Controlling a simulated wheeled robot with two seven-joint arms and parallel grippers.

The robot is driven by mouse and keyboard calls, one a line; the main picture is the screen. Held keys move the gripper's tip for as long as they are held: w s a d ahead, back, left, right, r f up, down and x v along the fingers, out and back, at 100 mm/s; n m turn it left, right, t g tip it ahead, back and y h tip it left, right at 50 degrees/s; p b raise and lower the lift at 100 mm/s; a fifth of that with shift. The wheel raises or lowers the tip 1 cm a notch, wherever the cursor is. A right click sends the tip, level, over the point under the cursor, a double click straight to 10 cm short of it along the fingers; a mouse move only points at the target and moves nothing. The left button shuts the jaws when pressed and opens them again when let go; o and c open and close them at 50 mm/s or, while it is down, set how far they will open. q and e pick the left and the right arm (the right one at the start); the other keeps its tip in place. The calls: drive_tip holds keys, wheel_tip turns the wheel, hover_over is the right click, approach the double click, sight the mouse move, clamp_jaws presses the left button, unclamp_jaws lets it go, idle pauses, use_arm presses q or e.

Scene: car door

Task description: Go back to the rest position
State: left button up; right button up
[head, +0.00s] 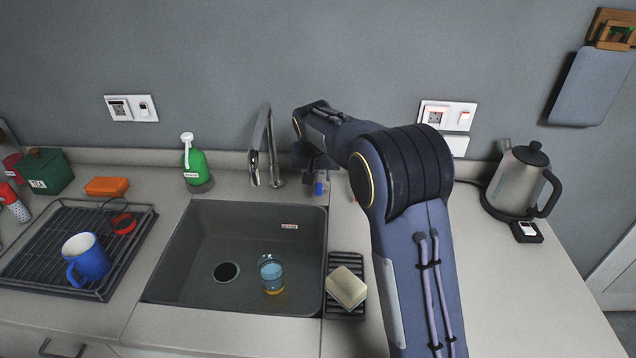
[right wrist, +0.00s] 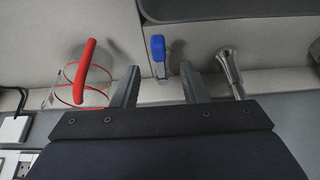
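My right arm reaches from the lower right across the counter to the wall side of the sink (head: 190,235). My right gripper (head: 316,168) hangs beside the tap (head: 270,150), just above a small blue-topped handle (head: 319,187). In the right wrist view my right gripper (right wrist: 160,76) is open. The blue-topped handle (right wrist: 158,48) shows beyond the gap between its fingers, which appear apart from it. The tap (right wrist: 231,70) is right of the fingers. My left gripper is in neither view.
A red-handled wire item (right wrist: 87,72) is close left of the fingers. A glass (head: 271,272) stands in the sink. A sponge (head: 346,287) sits at its right, a kettle (head: 518,180) farther right, and a blue mug (head: 88,258) on the left rack.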

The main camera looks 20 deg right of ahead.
drive_tip(key=shift+v, duration=0.9)
drive_tip(key=shift+d, duration=0.1)
drive_tip(key=s+d+r+y, duration=0.2)
drive_tip(key=s+r+y, duration=0.1)
drive_tip(key=s, duration=0.8)
drive_tip(key=s+a+f+n+y, duration=0.1)
drive_tip(key=s+a, duration=0.1)
drive_tip(key=s, duration=0.7)
drive_tip(key=s+a+f+n+t+y, duration=0.1)
drive_tip(key=s+a, duration=0.2)
drive_tip(key=s, duration=0.6)
drive_tip(key=s+a+f+n, duration=0.1)
drive_tip(key=s+a, duration=0.1)
drive_tip(key=s, duration=0.8)
drive_tip(key=shift+a+n+y, duration=0.4)
